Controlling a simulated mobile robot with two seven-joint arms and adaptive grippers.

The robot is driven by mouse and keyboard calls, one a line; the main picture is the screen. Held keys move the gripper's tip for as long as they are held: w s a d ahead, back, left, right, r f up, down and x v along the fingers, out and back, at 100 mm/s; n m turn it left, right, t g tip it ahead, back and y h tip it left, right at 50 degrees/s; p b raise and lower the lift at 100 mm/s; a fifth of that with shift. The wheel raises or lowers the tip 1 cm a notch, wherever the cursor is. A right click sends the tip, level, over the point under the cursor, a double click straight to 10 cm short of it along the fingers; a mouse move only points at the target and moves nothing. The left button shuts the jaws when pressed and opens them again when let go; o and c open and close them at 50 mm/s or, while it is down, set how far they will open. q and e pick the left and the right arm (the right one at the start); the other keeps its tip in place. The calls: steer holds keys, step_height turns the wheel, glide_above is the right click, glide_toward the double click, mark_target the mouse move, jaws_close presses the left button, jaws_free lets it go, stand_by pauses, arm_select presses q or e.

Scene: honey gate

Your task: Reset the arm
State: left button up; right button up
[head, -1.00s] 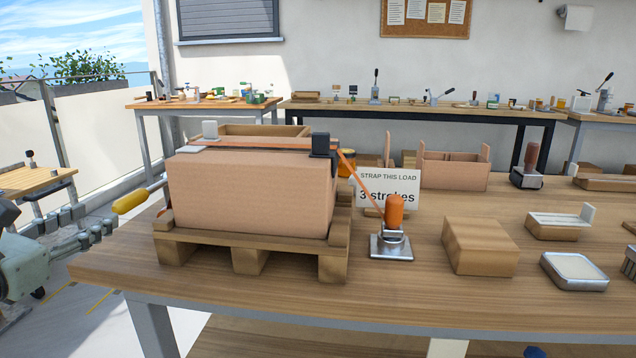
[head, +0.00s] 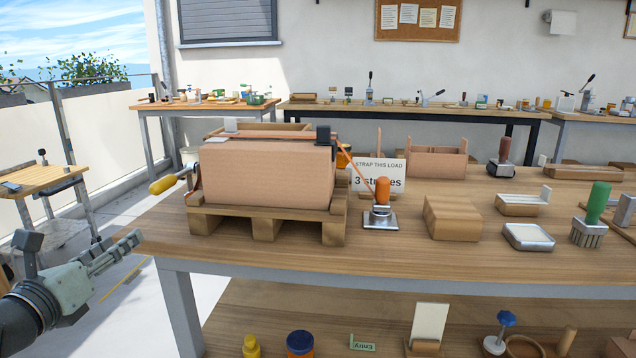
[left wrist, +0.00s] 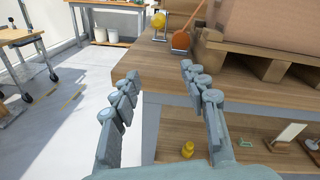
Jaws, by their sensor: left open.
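My left gripper (head: 122,250) is at the left of the head view, beside the left end of the workbench and apart from everything. In the left wrist view its two fingers (left wrist: 160,80) stand wide apart with nothing between them. A strapped box (head: 265,172) sits on a small wooden pallet (head: 268,216) on the bench. A yellow-handled crank (head: 165,185) sticks out at the box's left side. An orange-handled ratchet (head: 381,198) stands at the right end of the orange strap, by a sign reading "STRAP THIS LOAD 3 strokes" (head: 378,174). My right gripper is not in view.
The workbench (head: 300,254) carries a wooden block (head: 452,217), a metal tin (head: 528,236) and a green-handled brush (head: 593,213) at the right. A lower shelf (head: 270,318) holds several jars and small items. A small side table (head: 40,180) stands at the far left. Open floor lies between.

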arm_select(q)
steer(key=s+d+f+n+g+y+p, duration=0.1)
steer(key=s+f+n+g+y, duration=0.15)
steer(key=f+n, duration=0.8)
steer(key=s+d+f+n+g+y+p, duration=0.15)
steer(key=f+n+g, duration=0.25)
steer(key=f+n, duration=0.65)
steer(key=s+d+f+n+g+h+p, duration=0.1)
steer(key=s+d+f+n+g, duration=0.2)
steer(key=s+f, duration=0.6)
steer(key=s+d+f+n+g+h+p, duration=0.1)
steer(key=s+d+f+n+g, duration=0.2)
steer(key=s+f, duration=0.7)
steer(key=n+g, duration=0.2)
steer(key=n, duration=0.2)
steer(key=shift+s+d, duration=0.35)
